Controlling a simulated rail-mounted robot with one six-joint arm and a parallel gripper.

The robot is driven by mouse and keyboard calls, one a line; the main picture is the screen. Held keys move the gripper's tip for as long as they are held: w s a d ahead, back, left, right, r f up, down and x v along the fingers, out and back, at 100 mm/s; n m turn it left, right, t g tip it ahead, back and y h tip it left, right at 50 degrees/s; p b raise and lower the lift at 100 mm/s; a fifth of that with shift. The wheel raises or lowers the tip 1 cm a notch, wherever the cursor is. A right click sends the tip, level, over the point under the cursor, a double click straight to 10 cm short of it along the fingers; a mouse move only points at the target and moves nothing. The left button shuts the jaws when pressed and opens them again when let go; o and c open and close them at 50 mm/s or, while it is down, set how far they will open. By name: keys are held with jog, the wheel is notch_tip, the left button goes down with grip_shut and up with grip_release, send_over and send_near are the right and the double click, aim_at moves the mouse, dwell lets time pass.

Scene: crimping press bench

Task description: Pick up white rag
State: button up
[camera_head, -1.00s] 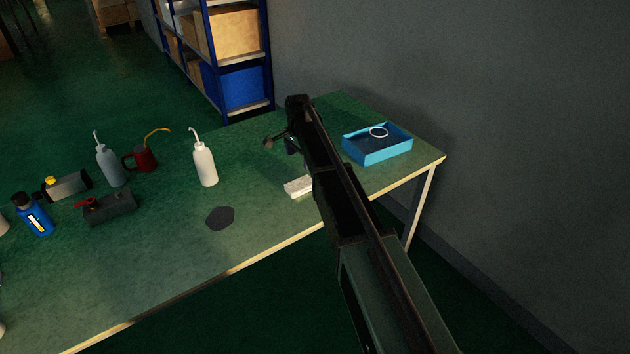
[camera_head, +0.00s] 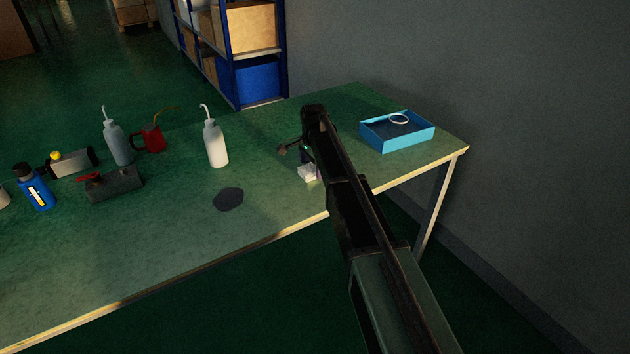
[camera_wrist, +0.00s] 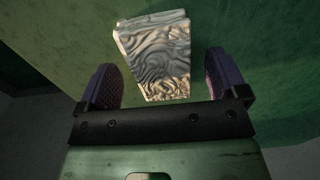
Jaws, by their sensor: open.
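The white rag (camera_head: 308,173) lies on the green bench near its front edge, partly hidden behind my arm in the head view. In the wrist view the rag (camera_wrist: 155,55) is a folded, wavy-patterned pale block, lying ahead of and between my two finger pads. My gripper (camera_wrist: 162,82) is open, one purple pad on each side of the rag's near end with a gap on both sides. In the head view the gripper is mostly hidden by my arm.
A blue tray (camera_head: 397,141) with a white ring (camera_head: 398,118) stands right of my arm. A white bottle (camera_head: 215,144), a dark round patch (camera_head: 228,199), a red can (camera_head: 151,139) and a dark block (camera_head: 114,184) are to the left. A grey wall (camera_head: 480,90) rises behind.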

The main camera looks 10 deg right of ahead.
aim_at(314, 167)
jog(key=shift+f, duration=0.15)
jog(key=shift+c, duration=0.4)
jog(key=c, duration=0.9)
jog(key=shift+p, duration=0.3)
notch_tip(314, 167, up, 20)
jog(key=p, duration=2)
